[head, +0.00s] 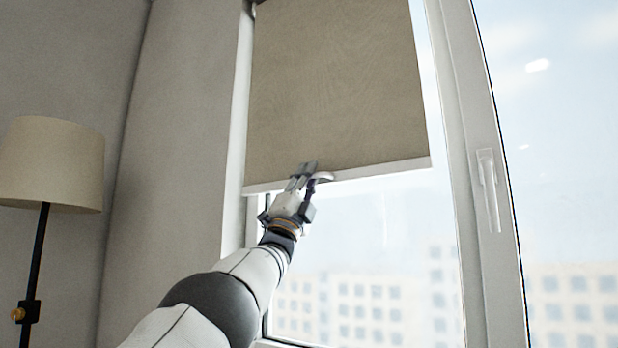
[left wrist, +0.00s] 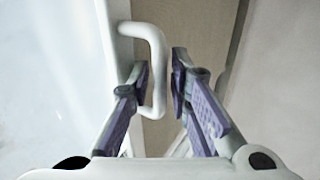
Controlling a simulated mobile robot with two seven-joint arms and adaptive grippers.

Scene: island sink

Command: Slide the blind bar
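The beige roller blind (head: 340,80) hangs partway down the window, with a white blind bar (head: 385,167) along its lower edge. A small white curved handle (head: 323,176) sticks out from the bar. My left gripper (head: 307,172) is at this handle, left of the bar's middle. In the left wrist view the handle (left wrist: 157,75) lies between the two fingers, close to the left finger. A gap shows between the handle and the right finger, so the gripper (left wrist: 161,78) is open around it. My right gripper is in neither view.
A window frame with a white window handle (head: 488,190) stands right of the blind. A floor lamp with a beige shade (head: 52,163) stands at the left by the grey wall. Clear glass shows below the bar.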

